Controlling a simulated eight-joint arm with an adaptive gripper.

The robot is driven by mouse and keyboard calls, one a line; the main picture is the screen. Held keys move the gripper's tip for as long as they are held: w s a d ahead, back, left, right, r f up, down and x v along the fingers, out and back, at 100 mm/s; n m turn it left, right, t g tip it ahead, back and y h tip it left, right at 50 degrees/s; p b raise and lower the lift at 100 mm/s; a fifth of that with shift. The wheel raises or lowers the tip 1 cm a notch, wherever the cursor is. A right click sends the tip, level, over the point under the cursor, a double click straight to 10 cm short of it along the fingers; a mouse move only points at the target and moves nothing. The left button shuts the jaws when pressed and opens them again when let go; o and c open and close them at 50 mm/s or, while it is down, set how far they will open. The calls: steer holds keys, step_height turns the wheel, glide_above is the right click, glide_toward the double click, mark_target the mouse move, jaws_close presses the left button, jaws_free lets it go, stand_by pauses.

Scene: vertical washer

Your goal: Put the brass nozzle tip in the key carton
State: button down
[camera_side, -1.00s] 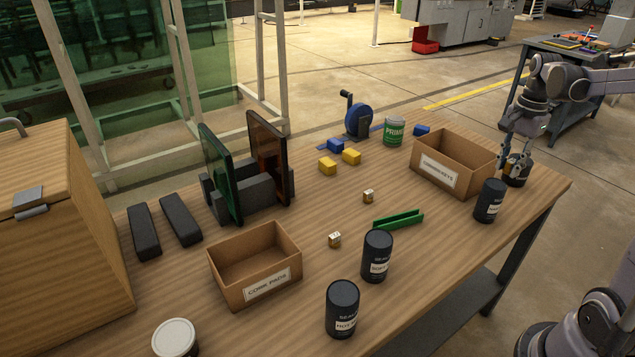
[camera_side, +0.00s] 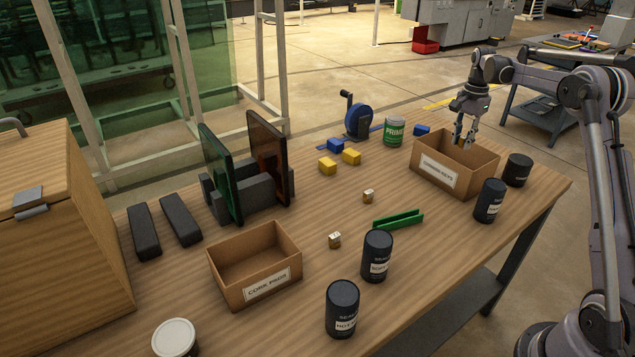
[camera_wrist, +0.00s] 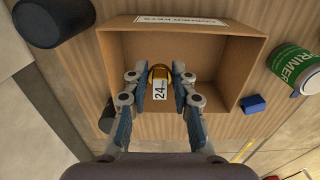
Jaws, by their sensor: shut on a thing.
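My gripper (camera_side: 463,143) is above the key carton, an open cardboard box (camera_side: 434,179) with a printed keys label, at the right rear of the table. In the wrist view my gripper (camera_wrist: 160,88) is shut on the brass nozzle tip (camera_wrist: 160,71), a small golden piece with a white tag marked 24. The nozzle tip is held between the two fingertips, over the inside of the carton (camera_wrist: 250,60). In the side view only a small yellowish bit of it shows between the fingers. The carton's floor looks bare around it.
Dark cans (camera_side: 517,170) and (camera_side: 490,201) stand just right of the carton. A green primer can (camera_side: 394,131) and a blue block (camera_side: 421,130) stand behind its left side.

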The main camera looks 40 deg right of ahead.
mark_target(462, 174)
step_height(462, 174, down, 13)
steer(key=shift+r, duration=0.15)
stand_by(0.5)
steer(key=c, duration=1.1)
jaws_free()
